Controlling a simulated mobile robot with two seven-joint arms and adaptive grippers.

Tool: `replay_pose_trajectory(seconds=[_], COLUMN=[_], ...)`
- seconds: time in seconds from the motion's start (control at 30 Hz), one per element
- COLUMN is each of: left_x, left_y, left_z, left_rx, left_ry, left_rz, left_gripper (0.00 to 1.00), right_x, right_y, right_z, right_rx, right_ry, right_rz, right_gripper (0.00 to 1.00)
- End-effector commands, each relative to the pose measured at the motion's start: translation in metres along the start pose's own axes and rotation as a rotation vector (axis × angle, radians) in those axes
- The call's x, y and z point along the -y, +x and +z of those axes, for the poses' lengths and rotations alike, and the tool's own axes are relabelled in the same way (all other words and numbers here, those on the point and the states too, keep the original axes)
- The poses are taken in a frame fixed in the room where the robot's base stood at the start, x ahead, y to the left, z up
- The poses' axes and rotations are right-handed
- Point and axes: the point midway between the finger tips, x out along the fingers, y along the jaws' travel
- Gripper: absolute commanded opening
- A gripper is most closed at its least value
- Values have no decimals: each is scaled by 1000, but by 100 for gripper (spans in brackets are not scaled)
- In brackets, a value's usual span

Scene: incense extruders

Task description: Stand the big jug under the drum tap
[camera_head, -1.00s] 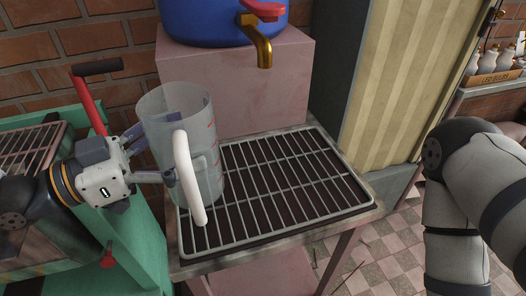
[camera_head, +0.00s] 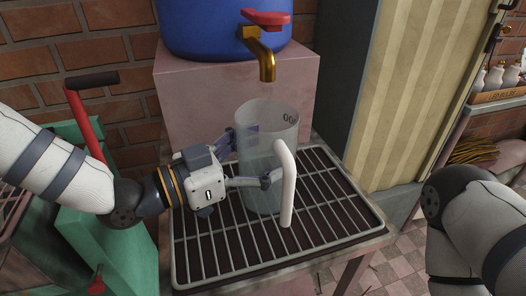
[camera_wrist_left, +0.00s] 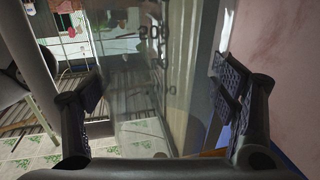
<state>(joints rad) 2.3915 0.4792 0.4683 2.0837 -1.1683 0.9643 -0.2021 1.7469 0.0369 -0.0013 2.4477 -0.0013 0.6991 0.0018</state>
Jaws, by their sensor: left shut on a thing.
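The big jug (camera_head: 262,165) is a clear, upright cylinder with a white handle (camera_head: 287,190) facing the front. My left gripper (camera_head: 252,160) is shut on the jug, one finger at its back left and one at its front. The jug is over the wire rack (camera_head: 210,255), below the drum tap; I cannot tell whether its base touches the rack. The brass tap (camera_head: 266,66) with a red lever sits on the blue drum (camera_head: 200,28). The jug's wall and markings (camera_wrist_left: 155,80) fill the middle of the left wrist view. My right gripper is out of view.
The drum stands on a pink block (camera_head: 185,100) behind the rack. A green machine with a red lever (camera_head: 85,115) is at the left. A ribbed yellowish panel (camera_head: 400,90) stands to the right. The rack's right part is clear.

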Motion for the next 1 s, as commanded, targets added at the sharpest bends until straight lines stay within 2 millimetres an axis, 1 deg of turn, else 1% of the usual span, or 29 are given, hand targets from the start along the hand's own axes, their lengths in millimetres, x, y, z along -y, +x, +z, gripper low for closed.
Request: replay_pose_trajectory(seconds=[0.13, 0.17, 0.2, 0.23, 0.27, 0.57, 0.67, 0.77, 0.87, 1.0], left_x=[0, 0, 0, 0, 0, 0, 0, 1, 1, 2], left_y=[0, 0, 0, 0, 0, 0, 0, -16, -41, -79], left_z=[4, 5, 4, 4, 4, 3, -3, -2, -3, -4], left_rx=[1, 1, 1, 1, 1, 0, -2, 0, -2, -2], left_ry=[-1, -1, -1, 0, 0, 0, 3, 1, 2, 4], left_rz=[0, 0, 0, 0, 0, 0, 0, -3, -5, -5], left_gripper=[48, 81, 90, 97, 99, 99, 99, 99, 99, 99], right_x=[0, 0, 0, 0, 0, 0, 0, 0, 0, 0], right_y=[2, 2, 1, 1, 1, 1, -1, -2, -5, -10], right_z=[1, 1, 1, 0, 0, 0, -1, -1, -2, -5], right_rx=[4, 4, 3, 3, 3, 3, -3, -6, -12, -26], right_ry=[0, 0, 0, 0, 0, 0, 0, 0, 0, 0], right_rz=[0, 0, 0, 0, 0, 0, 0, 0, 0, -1], right_gripper=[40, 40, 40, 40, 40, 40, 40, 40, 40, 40])
